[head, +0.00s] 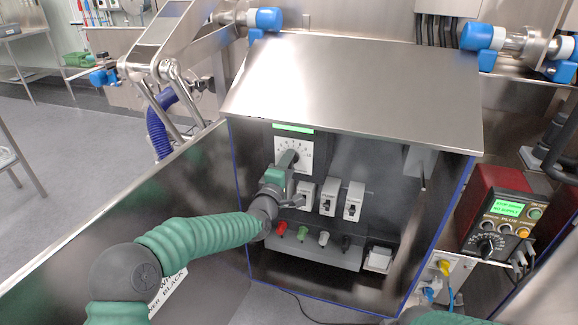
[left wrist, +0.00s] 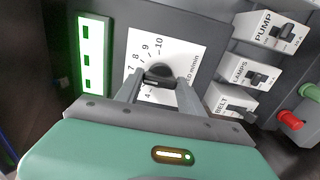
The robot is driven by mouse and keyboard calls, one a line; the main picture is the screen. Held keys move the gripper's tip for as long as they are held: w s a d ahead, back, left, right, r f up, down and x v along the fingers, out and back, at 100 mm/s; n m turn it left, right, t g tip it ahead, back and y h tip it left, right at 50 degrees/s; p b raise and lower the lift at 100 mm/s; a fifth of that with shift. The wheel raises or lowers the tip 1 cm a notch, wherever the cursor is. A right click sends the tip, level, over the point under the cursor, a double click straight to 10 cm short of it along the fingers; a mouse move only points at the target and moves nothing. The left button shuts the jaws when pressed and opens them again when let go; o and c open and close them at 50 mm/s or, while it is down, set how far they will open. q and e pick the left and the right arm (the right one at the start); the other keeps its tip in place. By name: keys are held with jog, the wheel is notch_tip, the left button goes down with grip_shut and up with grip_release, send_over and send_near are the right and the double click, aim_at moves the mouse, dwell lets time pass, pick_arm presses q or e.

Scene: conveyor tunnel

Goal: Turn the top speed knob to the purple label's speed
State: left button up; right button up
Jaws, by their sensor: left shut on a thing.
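The speed knob (left wrist: 160,74) is dark and sits on a white dial plate (left wrist: 170,47) with numbers such as 7, 8, 9 and 10 in the left wrist view. The dial plate (head: 294,149) also shows in the head view, high on the left inside the open cabinet. My left gripper (head: 287,162) reaches in from the left and is shut on the knob, with one finger on each side. The fingers hide part of the dial, and I cannot tell which number the knob points to. No purple label is visible. My right gripper is out of view.
Breakers marked PUMP (left wrist: 270,32), LAMPS (left wrist: 258,75) and BELT (left wrist: 230,101) stand right of the knob. A lit green strip (head: 293,128) is above the dial. Coloured sockets (head: 302,233) line the ledge below. The cabinet's raised lid (head: 355,85) overhangs the opening.

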pick_arm(q)
jog(key=shift+a+f, duration=0.1)
jog(key=shift+f, duration=0.2)
jog(key=o, duration=1.4)
jog(key=shift+r, duration=0.1)
jog(key=shift+c, duration=0.2)
jog(key=shift+r, duration=0.1)
jog(key=p+v, duration=0.2)
jog(key=v, duration=1.5)
jog(key=shift+w, duration=0.15)
